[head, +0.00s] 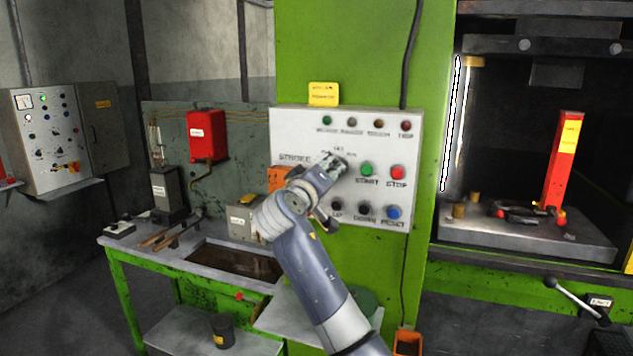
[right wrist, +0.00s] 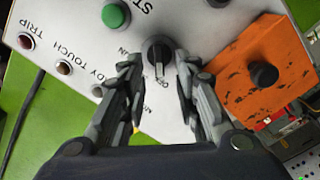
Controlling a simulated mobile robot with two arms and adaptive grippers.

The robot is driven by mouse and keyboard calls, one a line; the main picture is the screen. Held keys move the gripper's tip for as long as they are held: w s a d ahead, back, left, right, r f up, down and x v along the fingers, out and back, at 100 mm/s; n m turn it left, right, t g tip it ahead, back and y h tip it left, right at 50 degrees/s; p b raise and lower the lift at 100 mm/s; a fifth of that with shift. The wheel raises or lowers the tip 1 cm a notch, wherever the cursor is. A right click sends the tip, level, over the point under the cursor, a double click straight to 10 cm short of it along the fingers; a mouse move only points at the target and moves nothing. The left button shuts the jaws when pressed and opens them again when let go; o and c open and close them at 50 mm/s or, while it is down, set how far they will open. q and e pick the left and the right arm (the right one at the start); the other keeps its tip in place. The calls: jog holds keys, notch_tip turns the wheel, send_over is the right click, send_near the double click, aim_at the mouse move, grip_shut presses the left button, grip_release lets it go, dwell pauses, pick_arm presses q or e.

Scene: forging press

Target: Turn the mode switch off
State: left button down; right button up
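The mode switch is a black rotary knob (right wrist: 158,50) on the white control panel (head: 290,130). In the right wrist view, a pale mark on its lower side points down toward a small label that is hard to read. My right gripper (right wrist: 157,62) is open, with one finger on each side of the knob. I cannot tell whether either finger touches it. In the head view my right gripper (head: 336,163) is at the panel and mostly hides the knob. My left gripper is not in view.
A green START button (head: 366,168) and a red STOP button (head: 397,172) lie right of the gripper. An orange box with a black knob (right wrist: 265,75) sits close beside it. Black buttons and a blue RESET button (head: 393,212) are below. A workbench (head: 118,243) stands at left.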

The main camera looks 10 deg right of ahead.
jog(key=v, duration=0.9)
jog(key=shift+a, duration=0.1)
